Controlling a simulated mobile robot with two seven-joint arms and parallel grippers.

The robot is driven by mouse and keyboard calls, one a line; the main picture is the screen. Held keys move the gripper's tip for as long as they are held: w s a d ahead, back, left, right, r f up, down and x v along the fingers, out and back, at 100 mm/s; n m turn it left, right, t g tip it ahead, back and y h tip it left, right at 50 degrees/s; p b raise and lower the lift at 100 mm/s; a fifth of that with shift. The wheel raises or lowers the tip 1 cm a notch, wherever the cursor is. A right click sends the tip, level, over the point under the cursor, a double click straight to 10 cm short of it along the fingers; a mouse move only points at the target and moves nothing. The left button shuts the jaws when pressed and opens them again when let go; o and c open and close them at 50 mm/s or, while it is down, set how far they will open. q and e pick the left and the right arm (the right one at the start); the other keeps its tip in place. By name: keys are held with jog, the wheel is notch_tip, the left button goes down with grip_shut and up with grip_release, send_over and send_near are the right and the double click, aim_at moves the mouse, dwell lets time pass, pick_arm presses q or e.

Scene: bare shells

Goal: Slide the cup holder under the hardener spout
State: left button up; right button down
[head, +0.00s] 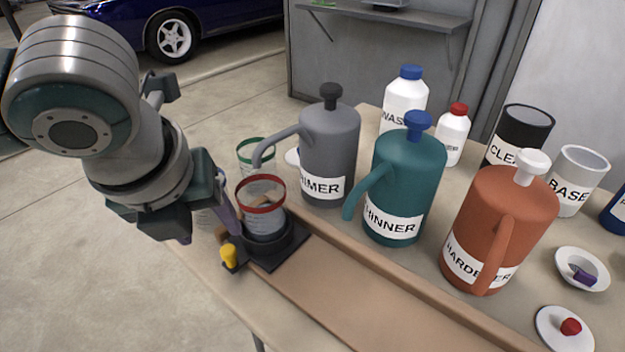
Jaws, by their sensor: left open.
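The black cup holder (286,252) sits at the left end of a brown track board (350,292). A clear cup with a red rim (263,208) stands upright in its ring. A yellow knob (229,256) is on the holder's near left corner. The orange hardener jug (505,222), with a white pump top, stands behind the track at the right; its spout (495,258) points toward the front. My left gripper (224,222) is open at the holder's left side, close to the cup; I cannot tell whether it touches. My right gripper is out of view.
A grey primer jug (330,150) and a teal thinner jug (405,180) stand behind the track, between holder and hardener. A green-rimmed cup (257,150) is behind the holder. Small dishes (582,268) lie at the right. The track right of the holder is clear.

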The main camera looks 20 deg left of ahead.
aim_at(227, 250)
pick_arm(q)
jog(key=shift+m+y, duration=0.3)
jog(key=shift+m, duration=0.4)
jog(key=b+x, duration=0.1)
jog(key=x, duration=0.3)
jog(key=b+x, duration=0.2)
jog(key=x, duration=0.2)
jog(key=b+x, duration=0.1)
jog(key=x, duration=0.4)
jog(key=shift+w+a+r+b, duration=0.2)
jog(key=shift+w+a+b, duration=0.1)
jog(key=shift+a, duration=0.1)
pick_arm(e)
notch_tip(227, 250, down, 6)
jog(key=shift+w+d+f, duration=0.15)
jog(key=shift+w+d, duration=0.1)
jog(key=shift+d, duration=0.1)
pick_arm(q)
grip_shut()
